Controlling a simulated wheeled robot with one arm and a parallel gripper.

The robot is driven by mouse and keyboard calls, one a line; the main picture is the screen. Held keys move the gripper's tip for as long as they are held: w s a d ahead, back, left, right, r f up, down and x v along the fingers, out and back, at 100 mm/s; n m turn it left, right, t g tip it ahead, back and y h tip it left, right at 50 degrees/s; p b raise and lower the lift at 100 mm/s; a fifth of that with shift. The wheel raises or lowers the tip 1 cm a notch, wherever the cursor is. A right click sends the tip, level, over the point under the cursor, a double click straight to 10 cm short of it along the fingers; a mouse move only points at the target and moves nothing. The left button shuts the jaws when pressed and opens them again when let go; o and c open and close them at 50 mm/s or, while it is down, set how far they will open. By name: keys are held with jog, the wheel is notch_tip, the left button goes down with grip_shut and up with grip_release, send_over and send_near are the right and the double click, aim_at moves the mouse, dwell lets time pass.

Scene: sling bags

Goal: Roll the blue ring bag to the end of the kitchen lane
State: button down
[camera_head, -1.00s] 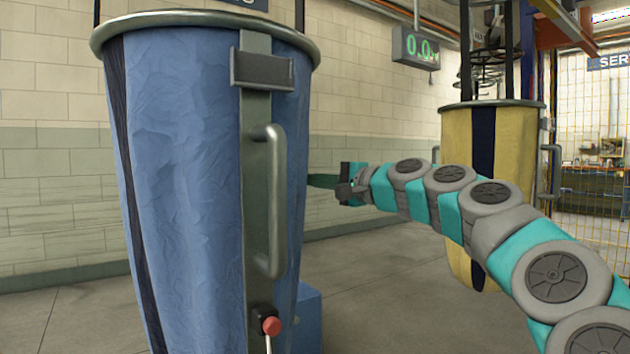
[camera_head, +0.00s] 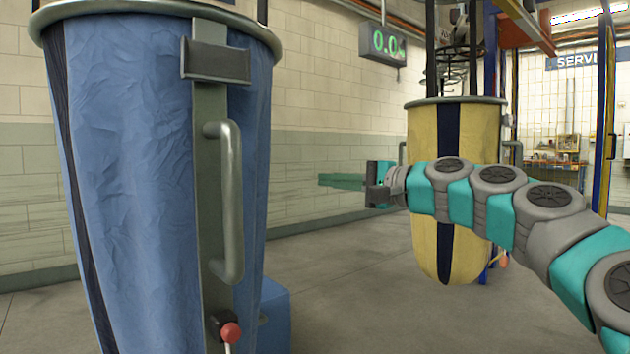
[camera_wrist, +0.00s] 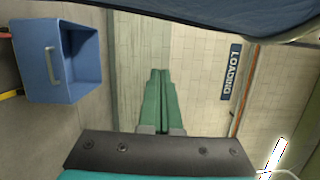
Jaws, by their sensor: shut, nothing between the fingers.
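The blue ring bag (camera_head: 140,180) hangs large at the left of the head view, with a metal rim, a dark stripe and a grey strap. The strap carries a vertical grey handle (camera_head: 228,200) and, below it, a red-knobbed lever (camera_head: 230,332). My gripper (camera_head: 322,180) is to the right of the bag in the picture, apart from it, with its green fingers pointing left. The fingers are shut and empty, and also show together in the wrist view (camera_wrist: 160,78). Blue fabric, likely this bag, crosses the top of the wrist view (camera_wrist: 220,14).
A yellow bag (camera_head: 425,240) with a dark stripe hangs behind my arm. A blue box (camera_head: 275,315) is partly hidden behind the blue bag; a blue bin with a handle shows in the wrist view (camera_wrist: 80,75). Floor between the bags is clear.

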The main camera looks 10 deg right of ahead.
jog(key=w+d+f+n+g+y+p, duration=0.2)
jog(key=w+d+n+g+y, duration=0.15)
jog(key=d+n+g, duration=0.4)
jog(key=s+a+m+g+b, duration=0.1)
jog(key=a+b, duration=0.2)
jog(key=a, duration=1.2)
jog(key=shift+s+y, duration=0.2)
jog(key=shift+y, duration=0.15)
jog(key=shift+a+r, duration=0.1)
